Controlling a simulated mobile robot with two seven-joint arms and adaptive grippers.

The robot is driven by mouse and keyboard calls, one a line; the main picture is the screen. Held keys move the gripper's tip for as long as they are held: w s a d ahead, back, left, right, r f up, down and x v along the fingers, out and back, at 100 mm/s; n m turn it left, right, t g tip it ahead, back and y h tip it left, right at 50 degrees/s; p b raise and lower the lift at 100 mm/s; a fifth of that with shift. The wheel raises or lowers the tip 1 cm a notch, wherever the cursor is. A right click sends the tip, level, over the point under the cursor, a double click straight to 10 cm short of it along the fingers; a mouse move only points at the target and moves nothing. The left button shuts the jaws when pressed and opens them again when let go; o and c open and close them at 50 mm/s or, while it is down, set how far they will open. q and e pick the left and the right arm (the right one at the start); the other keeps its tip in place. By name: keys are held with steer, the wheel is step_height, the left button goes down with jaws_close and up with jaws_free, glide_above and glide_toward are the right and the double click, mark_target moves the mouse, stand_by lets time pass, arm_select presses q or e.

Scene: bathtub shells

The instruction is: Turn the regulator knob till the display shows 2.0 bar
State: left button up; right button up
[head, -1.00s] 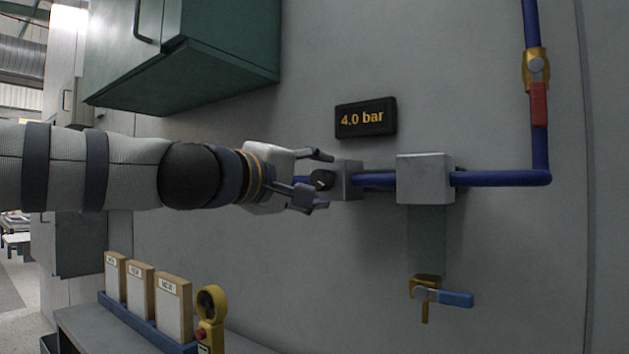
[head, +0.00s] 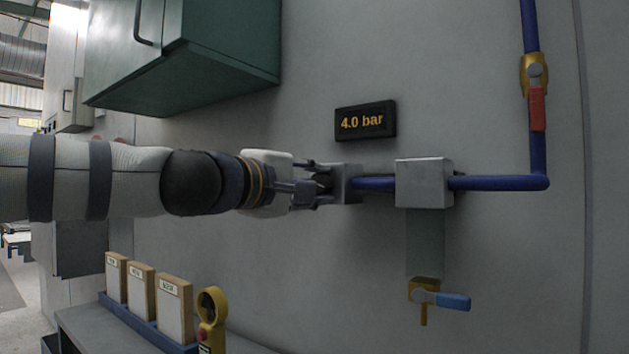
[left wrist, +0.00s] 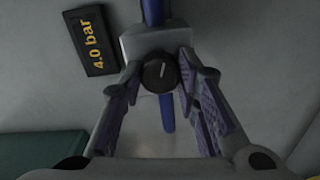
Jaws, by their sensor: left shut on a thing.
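The regulator knob (left wrist: 159,74) is round and black with a white pointer line, on the front of a grey regulator block (head: 348,184). The block sits on the blue pipe. The black display (head: 365,121) above it reads 4.0 bar in orange; it also shows in the left wrist view (left wrist: 90,40). My left gripper (head: 322,189) is at the block, shut on the knob, with a finger on each side of it in the left wrist view (left wrist: 159,78). Its fingers partly hide the knob in the head view. My right gripper is not in view.
A grey filter box (head: 424,184) stands right of the regulator, above a brass valve with a blue handle (head: 445,299). A red-handled valve (head: 537,100) is on the vertical pipe. A green cabinet (head: 190,60) hangs upper left. Boxed items and a yellow device (head: 211,320) stand below.

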arm_select(q)
steer(key=shift+r+n+p, duration=0.1)
steer(key=shift+n+p, duration=0.55)
steer(key=shift+n, duration=2.15)
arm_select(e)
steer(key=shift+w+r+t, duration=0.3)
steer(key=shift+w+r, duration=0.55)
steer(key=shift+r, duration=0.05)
arm_select(q)
steer(key=o, duration=1.2)
steer(key=shift+c, duration=0.2)
steer(key=v, duration=1.2)
